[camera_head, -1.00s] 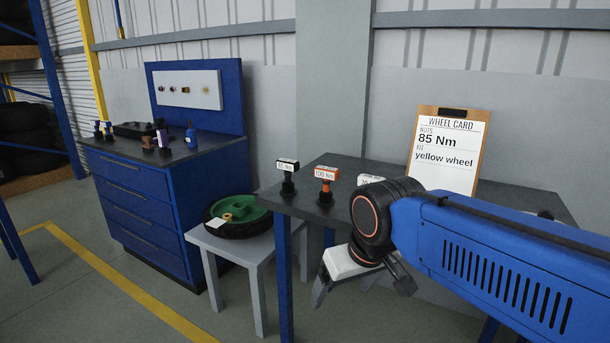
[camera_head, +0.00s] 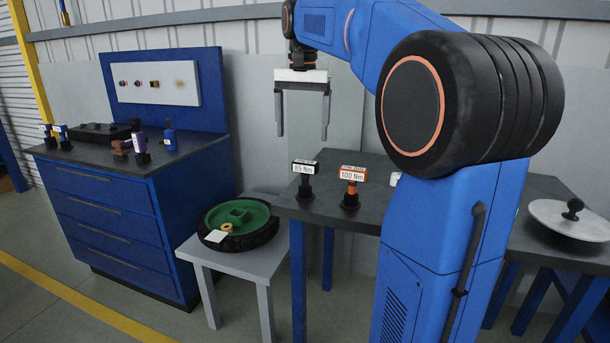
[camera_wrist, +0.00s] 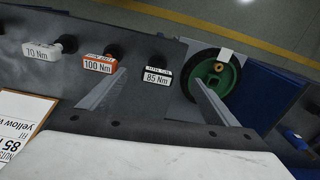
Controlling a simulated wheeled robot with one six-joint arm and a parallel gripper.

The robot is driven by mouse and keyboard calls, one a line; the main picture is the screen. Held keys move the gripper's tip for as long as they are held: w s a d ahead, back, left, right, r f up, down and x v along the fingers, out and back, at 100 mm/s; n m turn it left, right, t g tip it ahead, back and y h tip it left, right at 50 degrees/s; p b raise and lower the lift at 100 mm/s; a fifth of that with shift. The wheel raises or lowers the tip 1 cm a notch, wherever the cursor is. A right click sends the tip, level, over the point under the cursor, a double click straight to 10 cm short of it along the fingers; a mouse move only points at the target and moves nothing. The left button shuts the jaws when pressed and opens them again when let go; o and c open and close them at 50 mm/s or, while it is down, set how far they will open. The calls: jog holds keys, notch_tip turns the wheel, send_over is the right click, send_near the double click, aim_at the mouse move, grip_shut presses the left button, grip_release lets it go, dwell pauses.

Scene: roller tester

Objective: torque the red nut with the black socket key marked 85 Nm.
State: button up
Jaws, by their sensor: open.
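The black socket key marked 85 Nm (camera_head: 305,180) stands upright on the dark grey table, left of the orange key marked 100 Nm (camera_head: 351,185). My gripper (camera_head: 302,130) is open and empty, pointing down, and appears above the black key in the head view. In the wrist view, the black key's label (camera_wrist: 158,76) shows between the two spread fingers, apart from them. A wheel with a green hub (camera_head: 240,216) lies flat on a pale stool and bears a small brass-coloured nut (camera_head: 227,227). I cannot make out a red nut in either view.
The white key marked 70 Nm (camera_wrist: 42,52) stands beyond the orange one. The wheel card (camera_wrist: 20,122) is at the wrist view's left edge. A blue cabinet (camera_head: 130,220) with small tools stands left. A round metal plate with a black knob (camera_head: 573,222) lies at right.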

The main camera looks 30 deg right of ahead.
aim_at(305, 162)
jog(key=shift+m, duration=0.5)
jog(key=w+f, duration=0.1)
jog(key=f, duration=0.2)
jog(key=d+f, duration=0.1)
jog(key=f, duration=0.3)
jog(key=w+d+f, duration=0.1)
jog(key=f, duration=0.2)
jog(key=shift+w+d+f, duration=0.25)
jog(key=shift+w+f, duration=0.1)
jog(key=shift+f, duration=0.05)
jog(key=shift+w+d+f, duration=0.1)
jog(key=shift+d+f, duration=0.05)
jog(key=shift+f, duration=2.5)
jog(key=c, duration=1.4)
